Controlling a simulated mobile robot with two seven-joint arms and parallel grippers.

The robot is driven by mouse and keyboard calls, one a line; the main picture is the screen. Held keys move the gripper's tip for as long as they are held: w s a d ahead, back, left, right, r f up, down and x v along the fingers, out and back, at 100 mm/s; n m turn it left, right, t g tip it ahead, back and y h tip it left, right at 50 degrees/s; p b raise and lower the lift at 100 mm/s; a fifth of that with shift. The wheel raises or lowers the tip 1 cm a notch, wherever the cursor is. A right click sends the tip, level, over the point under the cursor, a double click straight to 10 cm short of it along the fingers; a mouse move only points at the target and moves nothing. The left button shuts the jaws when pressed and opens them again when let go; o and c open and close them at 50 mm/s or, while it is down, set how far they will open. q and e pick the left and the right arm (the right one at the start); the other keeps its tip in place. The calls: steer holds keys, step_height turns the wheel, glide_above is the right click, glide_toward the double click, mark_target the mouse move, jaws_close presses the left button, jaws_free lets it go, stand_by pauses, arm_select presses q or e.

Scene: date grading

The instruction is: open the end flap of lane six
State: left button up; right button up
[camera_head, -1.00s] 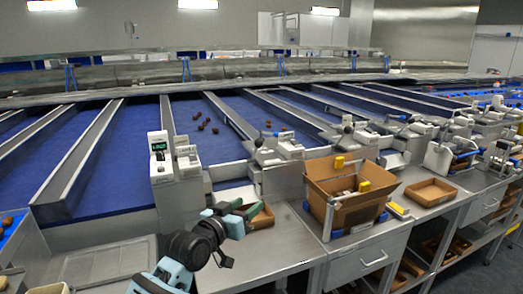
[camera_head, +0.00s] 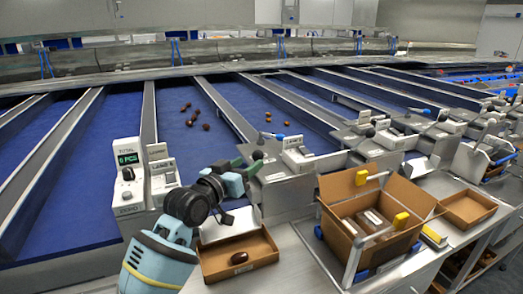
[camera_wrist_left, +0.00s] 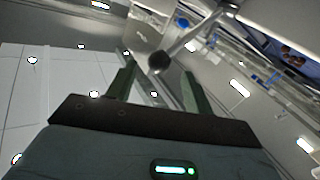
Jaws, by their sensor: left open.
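The counter box labelled lane 6 (camera_head: 163,172) stands at the left, by the lower end of a blue lane (camera_head: 203,145) with several dark dates. My left gripper (camera_head: 249,166) is open at the end of this lane, close to a lever with a dark ball knob (camera_head: 257,155). In the left wrist view the knob (camera_wrist_left: 159,61) shows beyond and between the open fingers (camera_wrist_left: 160,88). It looks ungripped; whether it touches a finger I cannot tell. The flap itself is mostly hidden behind my gripper and arm. My right gripper is not in view.
A cardboard tray (camera_head: 212,274) with one dark date (camera_head: 239,258) sits below the lane end. An open carton (camera_head: 336,186) with yellow-handled parts stands to the right, with another tray (camera_head: 468,208) beyond. More lane ends and levers continue rightward.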

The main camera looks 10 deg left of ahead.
arm_select(q)
steer(key=shift+w+d+r, duration=0.1)
steer(key=shift+w+d, duration=0.1)
steer(key=shift+b+x, duration=0.3)
steer(key=shift+x, duration=3.35)
steer(key=shift+a, duration=0.1)
jaws_close()
